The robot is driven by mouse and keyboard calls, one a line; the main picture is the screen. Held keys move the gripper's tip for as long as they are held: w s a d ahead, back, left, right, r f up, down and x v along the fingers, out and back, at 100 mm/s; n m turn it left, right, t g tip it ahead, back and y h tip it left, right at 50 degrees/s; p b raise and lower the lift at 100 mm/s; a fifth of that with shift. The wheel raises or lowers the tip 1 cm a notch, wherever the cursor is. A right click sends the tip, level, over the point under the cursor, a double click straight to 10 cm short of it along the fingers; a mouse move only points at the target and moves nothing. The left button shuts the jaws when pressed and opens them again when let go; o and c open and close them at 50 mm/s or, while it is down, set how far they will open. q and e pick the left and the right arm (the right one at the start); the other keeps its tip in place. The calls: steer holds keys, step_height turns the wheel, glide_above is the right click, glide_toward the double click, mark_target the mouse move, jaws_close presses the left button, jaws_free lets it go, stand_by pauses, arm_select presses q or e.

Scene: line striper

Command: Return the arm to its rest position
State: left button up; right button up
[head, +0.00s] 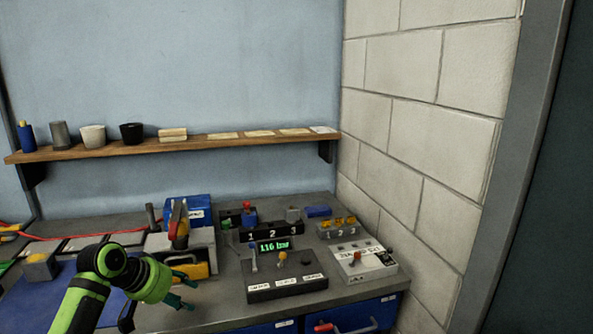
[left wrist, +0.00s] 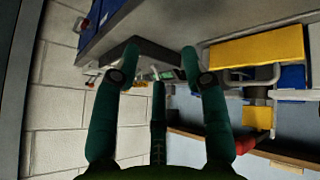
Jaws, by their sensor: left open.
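My left arm is green and black and comes in from the lower left in the head view. Its gripper (head: 187,292) points right, above the front part of the grey workbench (head: 228,309). The dark teal fingers are spread apart with nothing between them. In the left wrist view the gripper (left wrist: 160,62) is also open and empty, with its fingers reaching toward the bench edge. From these views I cannot tell its exact height above the bench. My right arm and gripper are not in view.
A control box with a green display (head: 286,282) stands right of the gripper, and a white-topped box (head: 362,260) beyond it. A yellow-and-black device (head: 190,268) is close behind the fingers. Blue drawers (head: 362,317) are below the bench. A wooden shelf (head: 190,144) runs along the wall.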

arm_select(q)
steer(key=s+d+f+m+g+y, duration=0.1)
steer(key=s+d+f, duration=0.3)
steer(key=s+f, duration=0.55)
steer(key=s+d+f+m+g+y, duration=0.1)
steer(key=s+d+f, duration=0.3)
steer(key=s+f, duration=0.5)
steer(key=s+y, duration=0.2)
steer(key=s, duration=1.7)
step_height(320, 180, down, 22)
steer(key=s+g, duration=0.1)
steer(key=g, duration=0.1)
steer(key=s+a+f, duration=0.2)
steer(key=s+f, duration=0.5)
steer(key=s, duration=0.1)
steer(key=s+a+f+g, duration=0.1)
steer(key=s+f, duration=0.6)
steer(key=s, duration=0.1)
steer(key=shift+a+f+y, duration=0.25)
steer(key=shift+a+y, duration=0.05)
steer(key=shift+a, duration=0.05)
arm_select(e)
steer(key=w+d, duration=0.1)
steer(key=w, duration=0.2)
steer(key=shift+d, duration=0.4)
